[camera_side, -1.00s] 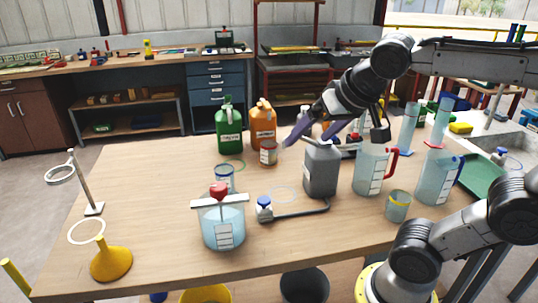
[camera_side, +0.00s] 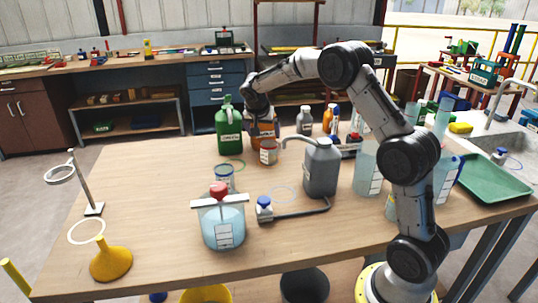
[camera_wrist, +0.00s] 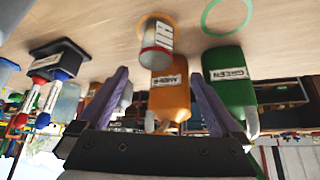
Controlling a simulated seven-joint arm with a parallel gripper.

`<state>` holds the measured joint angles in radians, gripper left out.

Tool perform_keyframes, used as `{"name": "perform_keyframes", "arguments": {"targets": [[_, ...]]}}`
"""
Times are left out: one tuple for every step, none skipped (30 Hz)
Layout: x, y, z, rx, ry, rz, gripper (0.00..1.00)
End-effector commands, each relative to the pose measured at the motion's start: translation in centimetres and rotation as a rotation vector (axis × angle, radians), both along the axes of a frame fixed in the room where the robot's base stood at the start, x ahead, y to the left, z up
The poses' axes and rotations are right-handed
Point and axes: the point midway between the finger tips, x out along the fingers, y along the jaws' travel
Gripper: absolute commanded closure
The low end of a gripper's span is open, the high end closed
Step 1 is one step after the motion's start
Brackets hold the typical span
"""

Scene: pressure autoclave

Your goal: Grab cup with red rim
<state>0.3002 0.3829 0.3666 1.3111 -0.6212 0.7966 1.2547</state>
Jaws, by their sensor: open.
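The cup with red rim (camera_side: 268,152) is a small, clear, labelled cup standing on the wooden table, just in front of the orange jug. In the wrist view the cup (camera_wrist: 157,42) shows upside down, beyond and roughly between my fingertips. My gripper (camera_wrist: 158,77) is open, its two purple fingers spread, with nothing held between them.
The orange jug (camera_side: 263,132) and green jug (camera_side: 229,130) stand close to the cup. A blue-rimmed cup (camera_side: 224,178) is nearer the front. The grey bottle (camera_side: 321,170) with its bent spout stands right.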

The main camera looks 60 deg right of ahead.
Motion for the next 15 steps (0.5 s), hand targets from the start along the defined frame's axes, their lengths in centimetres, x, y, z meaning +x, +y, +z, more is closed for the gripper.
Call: {"name": "perform_keyframes", "arguments": {"targets": [[0.0,-0.5,-0.5,0.000,0.001,-0.004,0.00],[0.1,-0.7,-0.8,0.000,0.000,-0.004,0.00],[0.2,-1.0,-1.5,0.001,0.001,-0.004,0.00],[0.3,-1.3,-2.0,0.001,0.002,-0.005,0.00],[0.4,-1.6,-2.4,0.001,0.002,-0.004,0.00],[0.6,-2.0,-3.1,0.001,0.002,-0.004,0.00],[0.7,-2.3,-3.6,0.001,0.002,-0.004,0.00],[0.8,-2.6,-4.0,0.001,0.001,-0.003,0.00],[1.0,-2.9,-4.6,0.001,0.001,-0.003,0.00],[1.1,-3.2,-5.0,0.001,0.001,-0.003,0.00],[1.2,-3.4,-5.4,0.000,0.001,-0.003,0.00],[1.3,-3.6,-5.8,0.000,-0.001,-0.003,0.00],[1.4,-3.8,-6.0,0.001,-0.002,-0.002,0.00],[1.5,-3.9,-6.2,0.000,-0.003,-0.002,0.00],[1.5,-4.0,-6.4,0.000,-0.003,-0.002,0.00]]}}
